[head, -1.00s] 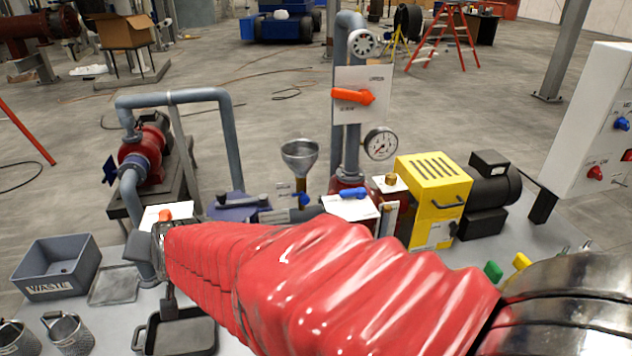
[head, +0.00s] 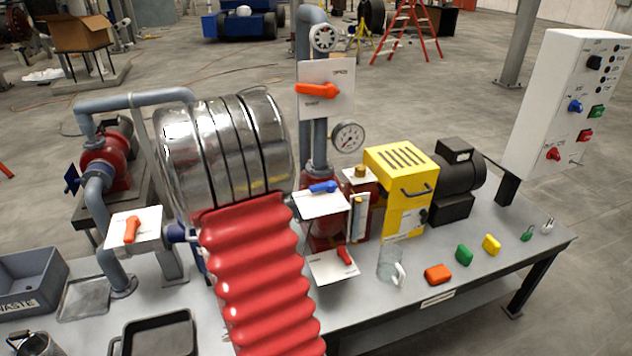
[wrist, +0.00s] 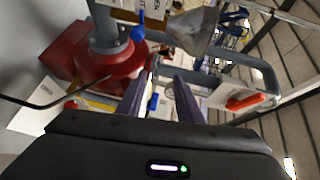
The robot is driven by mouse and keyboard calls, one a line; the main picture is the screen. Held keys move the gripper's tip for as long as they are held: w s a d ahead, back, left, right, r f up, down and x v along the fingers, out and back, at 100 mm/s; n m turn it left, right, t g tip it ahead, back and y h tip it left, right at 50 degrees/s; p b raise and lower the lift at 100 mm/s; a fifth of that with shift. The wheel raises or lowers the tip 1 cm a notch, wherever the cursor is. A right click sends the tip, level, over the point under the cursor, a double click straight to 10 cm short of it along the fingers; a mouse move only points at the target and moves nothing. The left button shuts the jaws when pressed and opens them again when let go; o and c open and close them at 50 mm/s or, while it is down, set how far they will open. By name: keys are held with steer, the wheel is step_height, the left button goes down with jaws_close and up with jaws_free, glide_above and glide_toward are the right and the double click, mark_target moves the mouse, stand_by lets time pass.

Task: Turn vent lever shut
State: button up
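Several levers show, and I cannot read which one is labelled vent. In the head view, a blue lever (head: 323,187) sits on a white plate in the middle, and a red lever (head: 345,255) sits on a lower plate. An orange lever (head: 317,90) lies level on the tall upright panel. Another orange lever (head: 130,229) is on the left plate. In the wrist view my gripper (wrist: 165,76) has its two dark fingers apart, with nothing clearly held. A blue handle (wrist: 138,28) and an orange lever (wrist: 243,102) lie beyond them. My arm hides the gripper in the head view.
A gauge (head: 348,137), a yellow pump housing (head: 402,180) and a glass mug (head: 391,265) stand right of my arm. A funnel (wrist: 192,30) is close beyond the fingers. A black tray (head: 160,335) and waste bin (head: 30,280) are at left.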

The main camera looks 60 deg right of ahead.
mark_target(324, 188)
steer(key=s+d+m+g+h, duration=0.1)
steer(key=s+d+m+g, duration=0.1)
steer(key=s, duration=0.4)
steer(key=shift+s+d+f+m+g+h, duration=0.35)
steer(key=shift+f+m+g+h, duration=0.1)
steer(key=shift+m+g, duration=0.2)
steer(key=shift+w, duration=0.1)
steer(key=d, duration=1.3)
steer(key=shift+d, duration=0.4)
steer(key=shift+c, duration=0.2)
